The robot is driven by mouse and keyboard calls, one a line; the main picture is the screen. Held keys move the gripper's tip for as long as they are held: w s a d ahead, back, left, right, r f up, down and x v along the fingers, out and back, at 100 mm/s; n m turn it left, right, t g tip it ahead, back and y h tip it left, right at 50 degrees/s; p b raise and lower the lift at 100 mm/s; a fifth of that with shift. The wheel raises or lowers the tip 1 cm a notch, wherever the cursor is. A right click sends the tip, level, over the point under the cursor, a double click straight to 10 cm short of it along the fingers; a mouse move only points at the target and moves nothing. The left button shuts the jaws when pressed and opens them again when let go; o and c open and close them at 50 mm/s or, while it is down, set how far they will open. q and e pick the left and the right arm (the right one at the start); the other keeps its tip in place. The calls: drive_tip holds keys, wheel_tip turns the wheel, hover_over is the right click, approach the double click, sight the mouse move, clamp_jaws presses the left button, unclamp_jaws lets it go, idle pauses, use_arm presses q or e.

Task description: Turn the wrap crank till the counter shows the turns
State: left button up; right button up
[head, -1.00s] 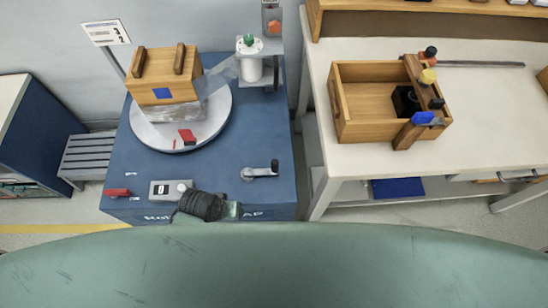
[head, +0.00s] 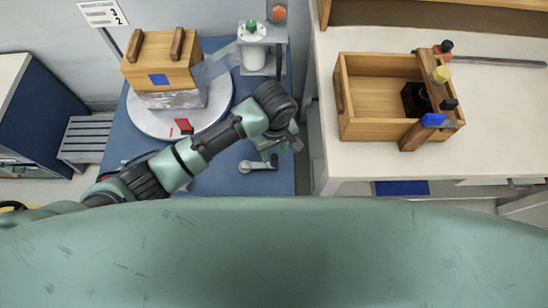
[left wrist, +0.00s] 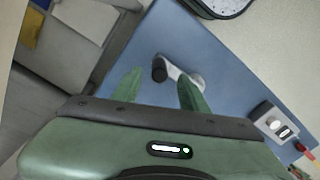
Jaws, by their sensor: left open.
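The wrap crank (head: 258,165) is a grey arm with a dark upright knob, on the blue machine top; its knob points right. My left gripper (head: 284,147) is above and beside the knob, open and empty. In the left wrist view the crank (left wrist: 180,73) shows beyond the two green fingers of my left gripper (left wrist: 157,88), the dark knob between them, apparently not touched. The counter box (left wrist: 276,123) shows at the right there; its digit is too small to read surely. My arm hides it in the head view. My right gripper is not in view.
A wooden box (head: 150,72) stands on the white turntable (head: 219,108) with film stretched to the roller post (head: 253,60). A sign (head: 103,13) reads 3 and 2. A pale table (head: 500,120) with a wooden crate (head: 375,128) stands right.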

sight(274, 161)
use_arm(q)
wheel_tip(274, 161, down, 7)
drive_tip(key=shift+r, duration=0.15)
clamp_jaws()
idle(1.5)
